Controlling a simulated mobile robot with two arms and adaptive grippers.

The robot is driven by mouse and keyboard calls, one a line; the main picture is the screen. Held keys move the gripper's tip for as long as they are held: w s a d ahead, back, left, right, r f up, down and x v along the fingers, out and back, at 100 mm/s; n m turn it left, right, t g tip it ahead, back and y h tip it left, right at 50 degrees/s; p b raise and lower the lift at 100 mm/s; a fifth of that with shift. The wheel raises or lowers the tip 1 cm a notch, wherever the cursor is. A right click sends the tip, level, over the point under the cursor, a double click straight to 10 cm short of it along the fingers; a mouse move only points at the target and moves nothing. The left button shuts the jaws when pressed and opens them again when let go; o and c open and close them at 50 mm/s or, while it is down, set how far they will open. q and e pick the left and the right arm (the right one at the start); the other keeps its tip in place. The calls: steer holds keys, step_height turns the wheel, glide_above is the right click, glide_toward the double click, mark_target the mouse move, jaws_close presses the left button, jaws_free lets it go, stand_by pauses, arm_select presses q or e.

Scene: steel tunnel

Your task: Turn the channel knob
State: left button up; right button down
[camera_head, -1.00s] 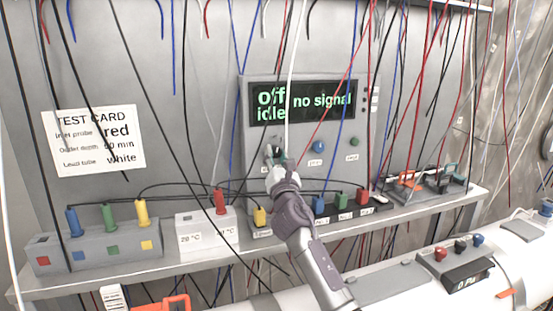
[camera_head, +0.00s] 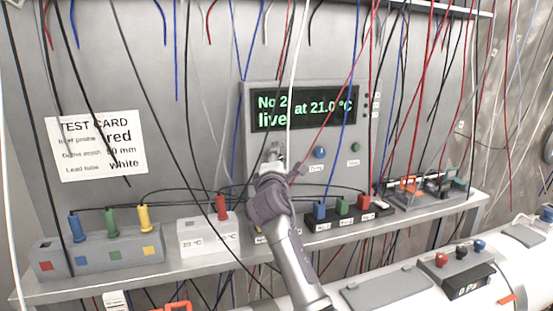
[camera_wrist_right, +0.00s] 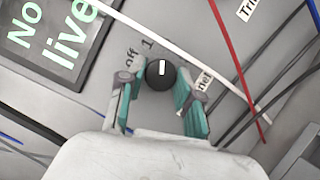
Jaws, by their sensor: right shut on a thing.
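The channel knob (camera_wrist_right: 160,73) is round and black with a white pointer line. It shows in the right wrist view between my right fingers, beside the printed marks "off" and "1" on the grey panel. My right gripper (camera_wrist_right: 155,84) has its teal-padded fingers on either side of the knob and is shut on it. In the head view my right gripper (camera_head: 272,158) is at the panel's lower left and hides the knob. The display (camera_head: 303,106) reads "No 2 at 21.0 °C" and "live". My left gripper is not in view.
Loose cables hang before the panel; a white cable (camera_wrist_right: 180,43) crosses close to the knob. The shelf (camera_head: 120,284) below carries plug boxes.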

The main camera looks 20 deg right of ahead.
steer(key=m+g+y+p, duration=0.1)
steer(key=m+p, duration=0.1)
steer(key=m, duration=0.1)
steer(key=m+g+p, duration=0.1)
steer(key=m+p, duration=0.1)
steer(key=m, duration=0.1)
steer(key=m+g+y+p, duration=0.1)
steer(key=m+p, duration=0.1)
steer(key=m, duration=0.1)
steer(key=shift+r+y, duration=0.25)
steer(key=shift+y, duration=0.05)
steer(key=shift+m, duration=0.3)
steer(key=c, duration=0.8)
jaws_free()
steer(key=shift+o, duration=0.2)
